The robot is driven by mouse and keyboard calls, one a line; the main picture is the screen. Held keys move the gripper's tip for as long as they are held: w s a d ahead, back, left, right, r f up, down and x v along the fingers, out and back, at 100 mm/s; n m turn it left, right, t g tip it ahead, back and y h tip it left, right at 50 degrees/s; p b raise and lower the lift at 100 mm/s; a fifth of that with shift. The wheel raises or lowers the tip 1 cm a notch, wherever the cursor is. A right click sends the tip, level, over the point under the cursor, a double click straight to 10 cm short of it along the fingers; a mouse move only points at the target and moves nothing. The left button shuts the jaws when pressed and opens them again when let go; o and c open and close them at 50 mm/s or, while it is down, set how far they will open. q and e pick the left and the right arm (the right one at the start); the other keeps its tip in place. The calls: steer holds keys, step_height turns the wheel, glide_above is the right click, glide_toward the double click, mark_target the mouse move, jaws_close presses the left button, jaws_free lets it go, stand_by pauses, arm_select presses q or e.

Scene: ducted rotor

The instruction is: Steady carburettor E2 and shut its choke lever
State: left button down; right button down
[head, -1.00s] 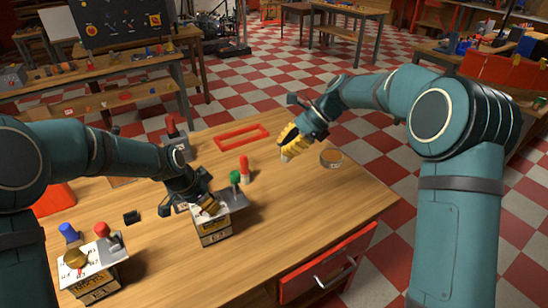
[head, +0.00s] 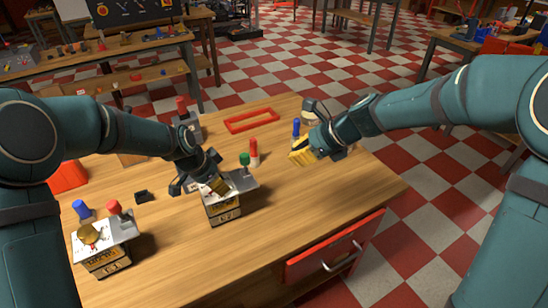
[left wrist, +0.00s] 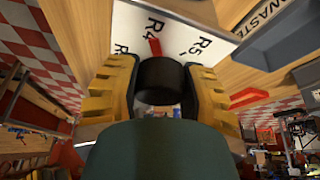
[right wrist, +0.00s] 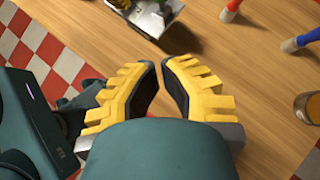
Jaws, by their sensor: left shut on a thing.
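The middle box, with a pale top and a small label on its front, appears to be carburettor E2 (head: 224,211). It stands upright on the bench. A green-knobbed lever (head: 244,160) rises at its back right edge. My left gripper (head: 218,186) is over its top, shut on a dark round knob (left wrist: 160,80). The left wrist view shows a red mark beside this knob and a white plate (left wrist: 125,30) marked R4 and R5. My right gripper (right wrist: 160,68) is empty in the air right of the carburettor, with a narrow gap between its fingertips.
A similar box (head: 108,257) with a brass knob and red lever stands front left. A red-topped peg (head: 254,150) and a blue-topped peg (head: 296,128) stand behind the carburettor. A round tin (right wrist: 308,108) and a red frame (head: 252,121) are on the bench. The front right is clear.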

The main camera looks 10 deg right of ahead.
glide_toward(254, 183)
steer(key=w+a, duration=0.1)
steer(key=a, duration=0.1)
steer(key=w+a, duration=0.2)
steer(key=a, duration=0.1)
steer(key=shift+r, duration=0.2)
steer(key=shift+a, duration=0.75)
steer(key=shift+w+d, duration=0.1)
